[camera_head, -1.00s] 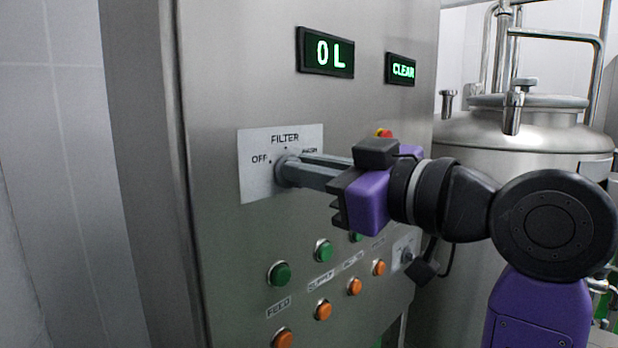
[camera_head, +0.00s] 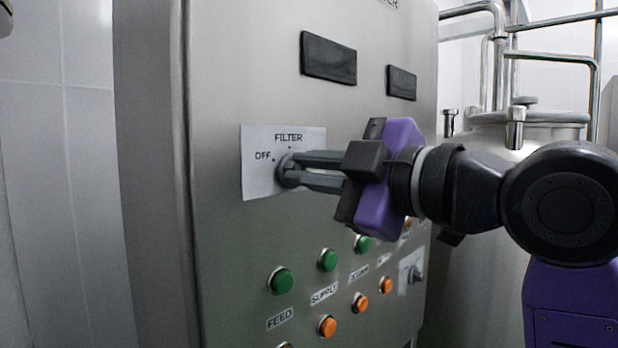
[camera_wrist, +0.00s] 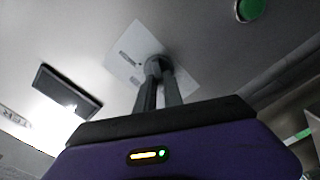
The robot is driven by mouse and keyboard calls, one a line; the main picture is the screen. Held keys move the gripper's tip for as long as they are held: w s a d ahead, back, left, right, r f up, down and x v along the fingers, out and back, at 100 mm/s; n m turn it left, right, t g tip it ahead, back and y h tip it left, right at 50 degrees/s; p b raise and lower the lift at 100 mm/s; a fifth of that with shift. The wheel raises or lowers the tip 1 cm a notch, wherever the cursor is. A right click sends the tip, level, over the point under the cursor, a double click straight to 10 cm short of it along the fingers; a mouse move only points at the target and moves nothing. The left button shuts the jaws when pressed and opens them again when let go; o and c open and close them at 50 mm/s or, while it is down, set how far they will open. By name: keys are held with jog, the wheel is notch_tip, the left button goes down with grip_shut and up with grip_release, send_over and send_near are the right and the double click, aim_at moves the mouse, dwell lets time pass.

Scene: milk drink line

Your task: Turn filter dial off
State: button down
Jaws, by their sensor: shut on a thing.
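The filter dial (camera_head: 285,171) is a grey knob on a white plate (camera_head: 258,182) marked FILTER, with OFF to its upper left. My gripper (camera_head: 292,170) reaches in from the right with both fingers shut on the dial. In the wrist view the fingers (camera_wrist: 156,76) meet the dial in front of the white plate (camera_wrist: 122,56). The fingers hide most of the dial, so which mark it points at cannot be told. Both display windows, the larger left one (camera_head: 328,57) and the smaller right one (camera_head: 402,82), are dark.
Below the dial are several green buttons, one above FEED (camera_head: 281,281), and orange buttons (camera_head: 327,326). Another switch (camera_head: 415,273) sits at the panel's lower right. A steel tank (camera_head: 480,200) with pipes stands behind my arm at right.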

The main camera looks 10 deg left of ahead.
dwell(0.4)
jog(key=c, duration=1.5)
grip_release()
jog(key=shift+o, duration=0.2)
jog(key=b+v, duration=0.1)
jog(key=v, duration=0.6)
jog(key=shift+s+d, duration=0.3)
